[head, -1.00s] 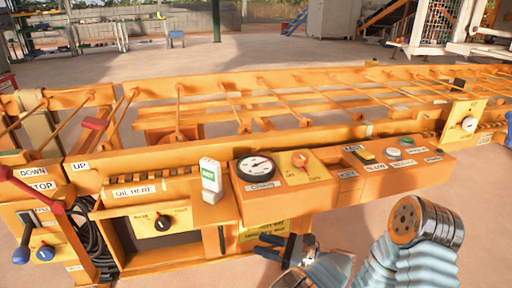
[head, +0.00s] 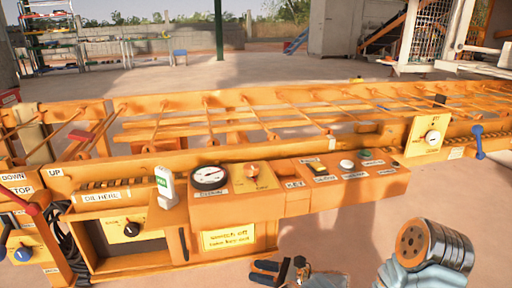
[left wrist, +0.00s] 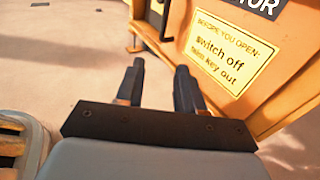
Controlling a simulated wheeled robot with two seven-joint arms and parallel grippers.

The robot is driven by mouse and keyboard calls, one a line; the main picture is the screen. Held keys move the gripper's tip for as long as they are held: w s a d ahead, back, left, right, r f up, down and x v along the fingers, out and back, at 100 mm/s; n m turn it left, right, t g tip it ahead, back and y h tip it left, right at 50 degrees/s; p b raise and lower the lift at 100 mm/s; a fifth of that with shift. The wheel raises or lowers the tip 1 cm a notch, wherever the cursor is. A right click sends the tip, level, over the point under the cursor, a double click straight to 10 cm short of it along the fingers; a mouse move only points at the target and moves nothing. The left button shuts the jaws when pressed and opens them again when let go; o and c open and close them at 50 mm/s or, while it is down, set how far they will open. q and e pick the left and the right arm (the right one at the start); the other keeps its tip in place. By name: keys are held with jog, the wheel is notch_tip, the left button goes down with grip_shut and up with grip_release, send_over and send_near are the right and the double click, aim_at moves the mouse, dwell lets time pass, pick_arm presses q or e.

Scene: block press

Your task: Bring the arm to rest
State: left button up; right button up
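My left gripper (head: 257,271) is low in the head view, in front of the orange press and below its yellow warning sign (head: 228,239). In the left wrist view, its two dark fingers (left wrist: 160,68) are apart with nothing between them. The same sign (left wrist: 234,52) shows to the right of the fingers on the orange housing. The gripper looks clear of the press. My right gripper is not in view.
The press front carries a gauge (head: 209,177), a rotary switch (head: 251,172), a green-and-white item (head: 165,188) and buttons (head: 346,165). A red-handled lever (head: 22,203) is at left, a blue-handled lever (head: 478,142) at right. Floor in front is bare.

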pick_arm(q)
jog(key=s+a+f+n+g+h+p, duration=0.2)
jog(key=s+a+f+g+h, duration=0.2)
jog(key=a+f, duration=0.3)
jog(key=s+a+f+n+g+h+p, duration=0.1)
jog(key=s+a+f+n+g+h, duration=0.25)
jog(key=a+f, duration=0.4)
jog(key=s+d+f+n+g+h+p, duration=0.2)
jog(key=s+d+f+n+h+p, duration=0.15)
jog(key=s+n+h, duration=0.4)
jog(key=s+a+r+n+t+h+p, duration=0.1)
jog(key=s+r+n+t+h, duration=0.4)
jog(key=n, duration=0.6)
jog(key=shift+s+a, duration=0.65)
jog(key=shift+s, duration=0.25)
